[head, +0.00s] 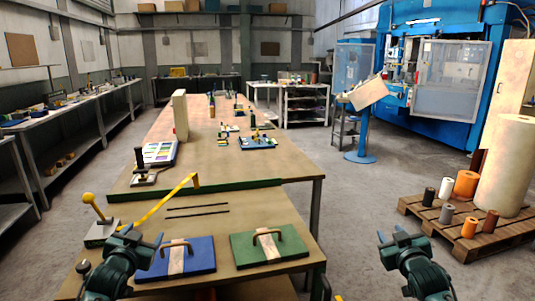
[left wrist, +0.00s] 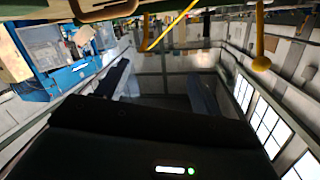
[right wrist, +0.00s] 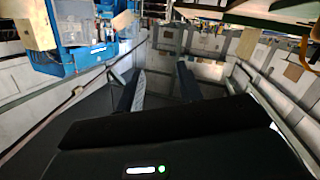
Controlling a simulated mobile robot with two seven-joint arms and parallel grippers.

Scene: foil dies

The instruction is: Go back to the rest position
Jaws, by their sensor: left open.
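My left gripper (head: 141,237) is over the left front of the near workbench, beside the blue plate. Its two fingers stand apart with nothing between them in the left wrist view (left wrist: 158,88). My right gripper (head: 403,237) is to the right of the bench, over the open floor. Its fingers are also apart and empty in the right wrist view (right wrist: 160,88). Neither gripper holds anything.
The near bench carries a blue plate (head: 200,262) and a green plate (head: 290,240), both with handles. A pallet (head: 494,237) with rolls is at right.

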